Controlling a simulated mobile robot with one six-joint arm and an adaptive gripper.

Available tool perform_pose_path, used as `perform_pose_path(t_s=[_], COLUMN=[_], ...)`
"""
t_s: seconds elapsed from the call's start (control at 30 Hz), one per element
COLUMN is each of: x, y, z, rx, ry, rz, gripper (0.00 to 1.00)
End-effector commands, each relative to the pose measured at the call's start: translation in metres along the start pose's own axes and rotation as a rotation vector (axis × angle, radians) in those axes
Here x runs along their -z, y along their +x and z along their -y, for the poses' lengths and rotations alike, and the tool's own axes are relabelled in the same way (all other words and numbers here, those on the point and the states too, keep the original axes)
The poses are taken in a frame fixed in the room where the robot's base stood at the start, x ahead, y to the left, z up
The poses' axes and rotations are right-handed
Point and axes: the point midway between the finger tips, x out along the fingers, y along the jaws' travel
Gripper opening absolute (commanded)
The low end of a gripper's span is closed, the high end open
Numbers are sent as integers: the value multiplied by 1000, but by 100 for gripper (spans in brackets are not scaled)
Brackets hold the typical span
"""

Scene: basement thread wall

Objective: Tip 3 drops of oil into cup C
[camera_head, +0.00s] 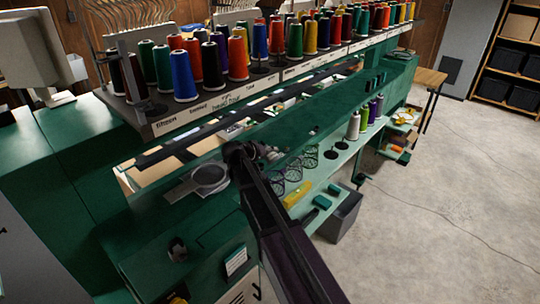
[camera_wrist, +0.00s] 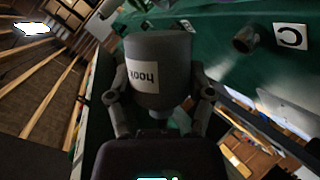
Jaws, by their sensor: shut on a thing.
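My gripper (camera_wrist: 160,100) is shut on a grey oil container (camera_wrist: 158,55) in the wrist view, with one finger on each side of it. The container has a white label whose upside-down word seems to read "hook". A small dark cup (camera_wrist: 246,40) lies beyond it at the upper right, apart from it, beside a white card marked C (camera_wrist: 290,37). In the head view a small dark cup (camera_head: 177,249) sits on the green surface at the lower left, near a white card (camera_head: 235,262). My gripper (camera_head: 240,153) is dark there; the container is hard to make out.
Rows of coloured thread cones (camera_head: 210,62) stand on the machine's top rack. A grey ring-shaped part (camera_head: 208,178) lies left of my gripper. A green shelf (camera_head: 330,170) with wire baskets and spools is to the right. Concrete floor (camera_head: 440,190) is open at the right.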

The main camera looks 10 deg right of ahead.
Motion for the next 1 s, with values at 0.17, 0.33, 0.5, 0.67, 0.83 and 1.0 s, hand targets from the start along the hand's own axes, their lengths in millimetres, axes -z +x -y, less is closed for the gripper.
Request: perform_pose_path(t_s=[0.17, 0.33, 0.5, 0.67, 0.83, 1.0], x=[0, 0, 0, -1, -4, -10], y=[1, 1, 1, 2, 5, 8], z=[2, 2, 2, 2, 4, 7], rx=[-14, -15, -15, -23, -48, -89], ry=[-45, -47, -48, -68, -134, -246], rz=[20, 22, 22, 31, 60, 109], gripper=[19, 19, 19, 19, 19, 19])
